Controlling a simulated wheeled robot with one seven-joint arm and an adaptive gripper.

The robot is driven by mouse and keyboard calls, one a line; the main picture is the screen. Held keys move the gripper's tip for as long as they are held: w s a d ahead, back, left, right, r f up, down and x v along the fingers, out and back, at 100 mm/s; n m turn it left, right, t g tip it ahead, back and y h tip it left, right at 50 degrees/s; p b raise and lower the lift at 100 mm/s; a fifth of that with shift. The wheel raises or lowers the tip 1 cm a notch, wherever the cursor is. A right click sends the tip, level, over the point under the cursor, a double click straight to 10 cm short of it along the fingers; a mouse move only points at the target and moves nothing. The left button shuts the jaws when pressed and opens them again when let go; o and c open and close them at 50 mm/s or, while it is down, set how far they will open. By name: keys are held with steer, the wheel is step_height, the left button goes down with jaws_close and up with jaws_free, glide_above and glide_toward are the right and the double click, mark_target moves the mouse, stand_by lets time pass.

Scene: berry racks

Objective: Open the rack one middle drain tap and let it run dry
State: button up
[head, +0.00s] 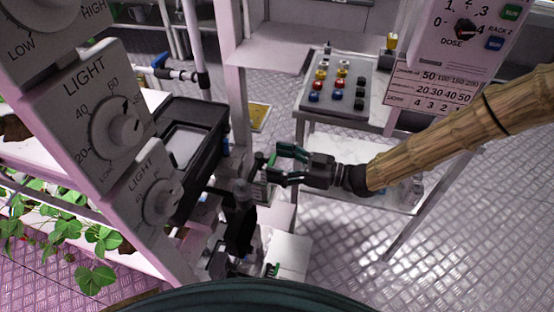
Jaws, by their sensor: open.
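My gripper (270,165) comes in from the right on a tan, wood-textured arm and points left. Its dark fingers with green parts are apart and no object shows between them. Just left of the fingertips stands a dark fitting (243,193), which may be a drain tap; I cannot tell whether the fingers touch it. A pipe fitting with a blue handle (160,60) sits on white pipework at the upper left. No label shows which tap is the rack one middle one. No running water can be made out.
Light dials (116,127) on a grey-white panel fill the left. A black tray (207,115) lies behind them, with leafy plants (97,234) lower left. A board of coloured caps (338,82) rests on a table behind my gripper. A dose panel (466,28) hangs upper right. Floor is clear lower right.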

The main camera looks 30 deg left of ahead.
steer(key=shift+a, duration=0.3)
steer(key=shift+c, duration=0.4)
steer(key=c, duration=0.9)
steer(key=shift+c, duration=0.2)
